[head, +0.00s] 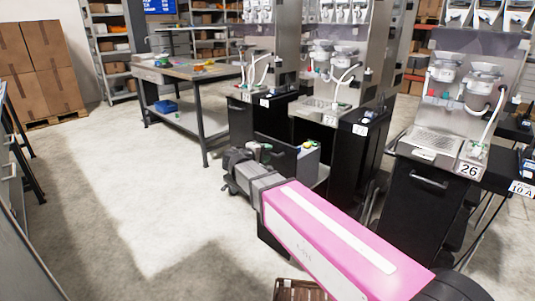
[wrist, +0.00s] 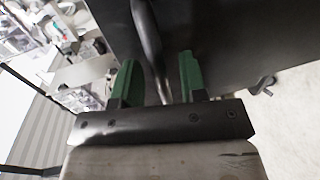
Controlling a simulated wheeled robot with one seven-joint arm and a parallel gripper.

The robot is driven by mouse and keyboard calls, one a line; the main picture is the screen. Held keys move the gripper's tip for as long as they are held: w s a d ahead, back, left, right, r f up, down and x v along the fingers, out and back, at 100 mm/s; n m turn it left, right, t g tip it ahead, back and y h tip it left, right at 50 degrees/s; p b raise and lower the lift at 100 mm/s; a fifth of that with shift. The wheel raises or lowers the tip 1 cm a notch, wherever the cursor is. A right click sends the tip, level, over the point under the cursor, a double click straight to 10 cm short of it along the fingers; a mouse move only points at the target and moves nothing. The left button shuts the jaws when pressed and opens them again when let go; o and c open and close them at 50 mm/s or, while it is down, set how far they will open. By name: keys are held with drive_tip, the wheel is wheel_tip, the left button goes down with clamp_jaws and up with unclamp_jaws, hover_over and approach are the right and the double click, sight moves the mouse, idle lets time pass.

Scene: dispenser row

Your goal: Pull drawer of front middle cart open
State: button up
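The front middle cart's drawer (head: 307,168) stands out from its dispenser station (head: 327,112). Its grey side and a few coloured items inside show in the head view. My gripper (head: 240,168) is at the drawer's outer end. In the wrist view, the dark drawer front (wrist: 235,45) fills the upper middle and carries a dark bar handle (wrist: 149,40). The green fingers of my gripper (wrist: 158,82) stand apart on either side of the handle, with a gap visible at the right finger. In the head view my arm hides most of the drawer front and the handle.
A station labelled 26 (head: 432,150) with a closed black cart (head: 425,205) stands to the right. A workbench (head: 180,75) is behind on the left. A brown crate (head: 300,289) lies low near my arm. The floor (head: 120,190) to the left is clear.

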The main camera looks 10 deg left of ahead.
drive_tip(key=v, duration=0.9)
drive_tip(key=shift+s+a, duration=0.2)
drive_tip(key=shift+s, duration=0.15)
